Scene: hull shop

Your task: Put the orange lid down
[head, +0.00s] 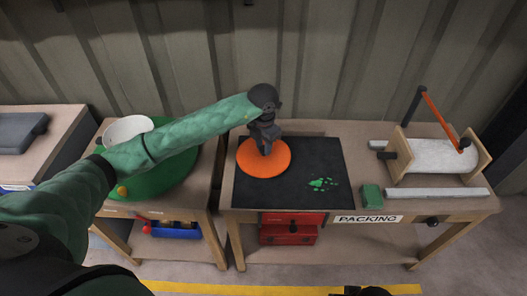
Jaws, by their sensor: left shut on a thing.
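The round orange lid (262,166) is at the left part of the black mat (318,157) on the packing table. My left gripper (265,150) points down over the middle of the lid and is shut on it; its fingertips and the part they hold are small and partly hidden. I cannot tell whether the lid touches the mat or is just above it. A dark piece at the bottom edge (362,291) may be part of my right arm; its jaws do not show.
Green bits (323,184) lie on the mat's right part. A green block (371,195) and a roll holder (440,156) stand to the right. On the left table are a white bowl (127,130) and a green round mat (160,185). The mat's middle is clear.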

